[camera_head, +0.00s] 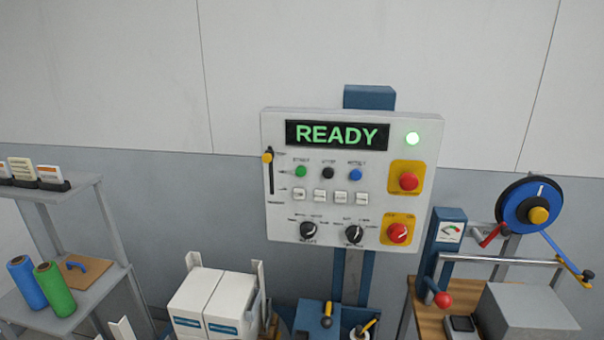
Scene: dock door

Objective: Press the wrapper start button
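The control panel (282,213) is a white box on a blue post, facing me in the middle of the head view. Below the display is a row of small round buttons: a green button (300,171), a black button (328,172) and a blue button (355,174). The label over the green one looks like START, but it is blurred. A red mushroom button (408,181) sits on a yellow plate at the right. Neither of my grippers shows.
A slider (267,157), dark knobs (308,231) and a red rotary switch (398,233) share the panel. White boxes (206,297) stand below. A grey shelf (93,206) with blue and green rolls is left. A bench with a strap reel (512,214) is right.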

